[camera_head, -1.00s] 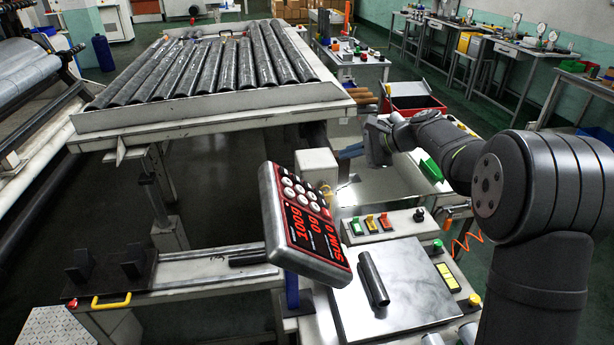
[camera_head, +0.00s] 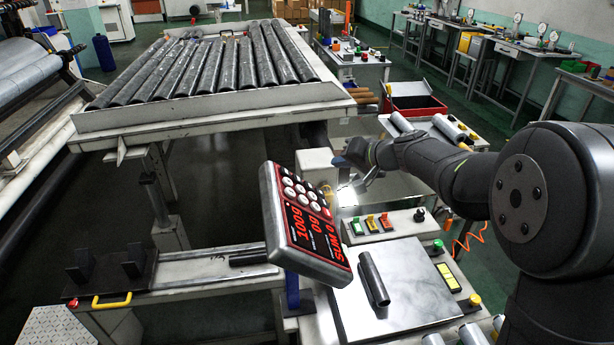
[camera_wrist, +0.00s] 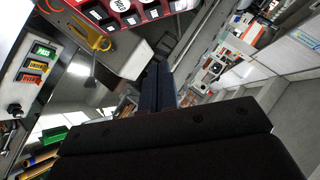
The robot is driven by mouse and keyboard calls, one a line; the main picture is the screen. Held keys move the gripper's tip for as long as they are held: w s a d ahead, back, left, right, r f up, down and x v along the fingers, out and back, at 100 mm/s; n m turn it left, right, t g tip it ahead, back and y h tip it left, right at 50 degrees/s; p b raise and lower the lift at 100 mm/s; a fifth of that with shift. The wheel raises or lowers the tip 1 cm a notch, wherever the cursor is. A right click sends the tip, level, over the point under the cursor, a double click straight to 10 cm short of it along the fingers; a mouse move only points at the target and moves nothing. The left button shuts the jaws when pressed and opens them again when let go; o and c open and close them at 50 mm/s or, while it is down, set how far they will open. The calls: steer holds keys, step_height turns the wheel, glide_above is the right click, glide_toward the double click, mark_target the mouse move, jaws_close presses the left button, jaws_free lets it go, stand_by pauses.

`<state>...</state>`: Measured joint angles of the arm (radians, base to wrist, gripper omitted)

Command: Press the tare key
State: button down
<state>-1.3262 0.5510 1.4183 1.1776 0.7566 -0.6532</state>
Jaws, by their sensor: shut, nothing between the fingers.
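The tilted indicator panel (camera_head: 303,228) stands in the middle of the head view, with a red readout showing 100g, 0g and SUM 0. Its keys (camera_head: 298,192) are round, mostly white, at the upper end; I cannot read which is tare. In the wrist view the keypad (camera_wrist: 128,14) shows at the top, cut off by the edge. My gripper (camera_head: 343,161) is shut and empty, behind and right of the panel, apart from the keys. Its dark fingers also show in the wrist view (camera_wrist: 160,72). A dark tube (camera_head: 374,280) lies on the metal scale plate (camera_head: 415,290).
A pale block (camera_head: 315,168) stands close behind the panel, near my gripper. A box with green, yellow and red buttons (camera_head: 375,224) sits behind the plate. A yellow bracket (camera_wrist: 85,32) shows beside the keypad. A rack of dark tubes (camera_head: 215,65) stands behind.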

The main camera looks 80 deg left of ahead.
stand_by(0.4)
glide_toward(298, 177)
steer(key=a, duration=0.4)
steer(key=shift+s+f, duration=1.05)
steer(key=shift+f, duration=0.15)
steer(key=shift+s+f, duration=0.3)
steer(key=shift+f, duration=0.05)
